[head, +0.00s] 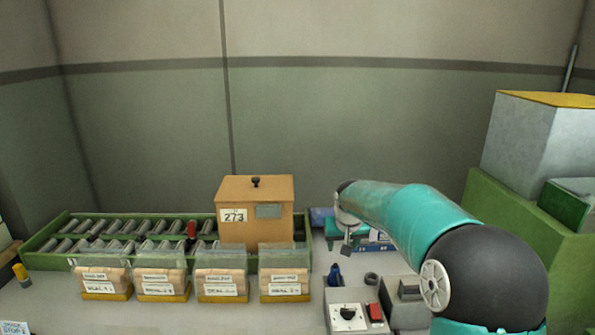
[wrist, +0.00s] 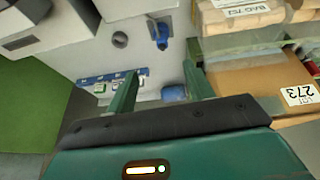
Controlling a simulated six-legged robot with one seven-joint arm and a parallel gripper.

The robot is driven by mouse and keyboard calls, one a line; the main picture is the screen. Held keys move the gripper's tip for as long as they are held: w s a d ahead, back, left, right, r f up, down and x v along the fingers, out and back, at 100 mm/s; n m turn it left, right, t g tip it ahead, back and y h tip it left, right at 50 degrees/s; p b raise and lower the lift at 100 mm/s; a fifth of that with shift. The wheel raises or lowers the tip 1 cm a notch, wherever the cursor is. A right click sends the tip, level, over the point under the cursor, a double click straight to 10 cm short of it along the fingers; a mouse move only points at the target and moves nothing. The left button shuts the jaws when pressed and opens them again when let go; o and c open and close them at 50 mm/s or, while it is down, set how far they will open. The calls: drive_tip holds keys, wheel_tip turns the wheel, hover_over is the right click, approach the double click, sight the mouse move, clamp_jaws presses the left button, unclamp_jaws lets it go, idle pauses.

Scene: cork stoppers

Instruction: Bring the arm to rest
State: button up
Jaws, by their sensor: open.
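My teal arm (head: 400,207) reaches up and left from its black joint at the lower right in the head view. My gripper (head: 346,238) hangs at its far end, above the bench right of the orange-brown box, partly hidden by the arm. Nothing is held. A blue cylinder-like thing (wrist: 173,93) shows between the fingers, below; I cannot tell its exact distance.
Several cork bags (head: 222,284) line the front. A control box (head: 347,318), a small blue object (head: 335,275) and a grey ring (head: 371,279) lie nearer. Green blocks (head: 560,265) stand right.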

drive_tip(key=s+r, duration=0.7)
drive_tip(key=s, duration=0.4)
drive_tip(key=s+t, duration=0.1)
drive_tip(key=s, duration=2.7)
drive_tip(key=shift+d, duration=0.3)
